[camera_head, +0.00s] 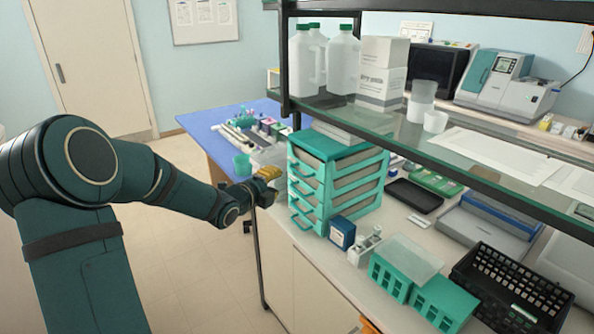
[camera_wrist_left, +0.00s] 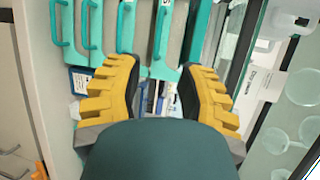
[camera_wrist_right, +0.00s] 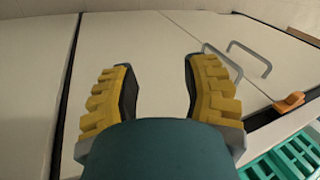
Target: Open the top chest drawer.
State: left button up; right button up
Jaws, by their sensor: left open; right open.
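The teal drawer chest (camera_head: 337,212) stands on the bench below the glass shelf. Its drawer fronts with looped handles face left, and the drawers look shut. The top drawer's handle (camera_head: 298,167) is at the upper left of the chest. My left gripper (camera_head: 267,180) is open and empty, just left of the drawer fronts and apart from them. In the left wrist view, several teal handles (camera_wrist_left: 126,25) lie past the fingertips, seen turned sideways. My right gripper (camera_wrist_right: 160,75) is open and empty, facing pale cabinet panels; it is not clear in the head view.
A blue box (camera_head: 342,232), a small bottle rack (camera_head: 364,248) and teal racks (camera_head: 390,275) stand at the chest's right front. Floor left of the bench is clear.

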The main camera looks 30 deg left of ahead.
aim_at(296, 172)
pick_arm(q)
jog(key=w+f, duration=0.1)
jog(key=w, duration=0.7)
jog(key=w+f, duration=0.1)
jog(key=w, duration=0.3)
jog(key=shift+w+f, duration=0.2)
jog(key=shift+f, duration=0.15)
grip_shut()
